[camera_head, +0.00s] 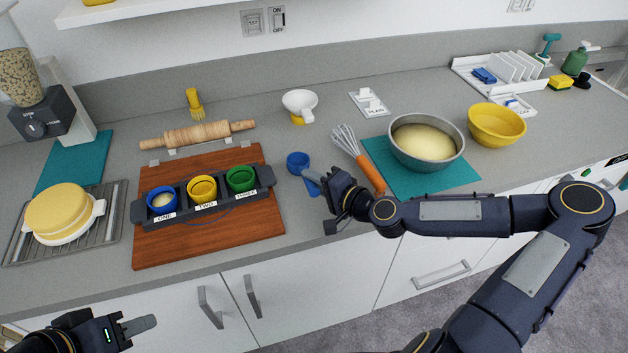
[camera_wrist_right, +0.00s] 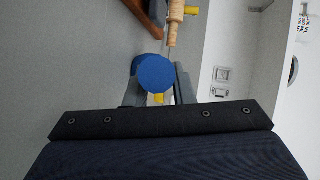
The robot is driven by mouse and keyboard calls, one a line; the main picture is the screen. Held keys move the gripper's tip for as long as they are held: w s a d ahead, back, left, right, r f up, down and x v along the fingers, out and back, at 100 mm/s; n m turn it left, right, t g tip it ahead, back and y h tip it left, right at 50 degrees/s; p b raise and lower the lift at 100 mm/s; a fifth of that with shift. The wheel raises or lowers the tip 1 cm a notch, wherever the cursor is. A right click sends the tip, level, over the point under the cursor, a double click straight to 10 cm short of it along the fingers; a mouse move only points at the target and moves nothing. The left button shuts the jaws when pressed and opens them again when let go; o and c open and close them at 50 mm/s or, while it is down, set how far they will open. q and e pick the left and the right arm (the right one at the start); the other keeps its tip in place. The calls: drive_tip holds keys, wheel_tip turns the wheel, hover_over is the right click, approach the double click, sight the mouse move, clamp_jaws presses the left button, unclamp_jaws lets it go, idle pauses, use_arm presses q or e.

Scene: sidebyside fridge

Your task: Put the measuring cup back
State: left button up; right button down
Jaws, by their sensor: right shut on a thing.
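A small blue measuring cup (camera_head: 298,161) is in my right gripper (camera_head: 314,181), above the grey counter between the wooden board and the whisk. In the right wrist view the blue cup (camera_wrist_right: 155,72) shows as a round disc between the fingers, which are shut on its handle; the handle itself is mostly hidden. A dark rack (camera_head: 207,207) on the board has slots labelled ONE, TWO and a third label. It holds a blue cup (camera_head: 161,200) with pale contents, a yellow cup (camera_head: 202,188) and a green cup (camera_head: 240,179). My left gripper (camera_head: 138,326) is low at the counter's front; its opening is unclear.
The wooden board (camera_head: 210,250) lies under the rack, with a rolling pin (camera_head: 198,136) behind. A whisk (camera_head: 357,158) and a bowl of batter (camera_head: 424,145) on a teal mat (camera_head: 450,178) are to the right. A white funnel-like cup (camera_head: 299,102) stands behind.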

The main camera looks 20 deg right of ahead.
drive_tip(key=c, duration=1.2)
unclamp_jaws()
drive_tip(key=shift+c, duration=0.2)
drive_tip(key=shift+f, duration=0.2)
drive_tip(key=b+v, duration=0.1)
drive_tip(key=v, duration=0.7)
drive_tip(key=shift+a+r, duration=0.1)
drive_tip(key=shift+s, duration=0.1)
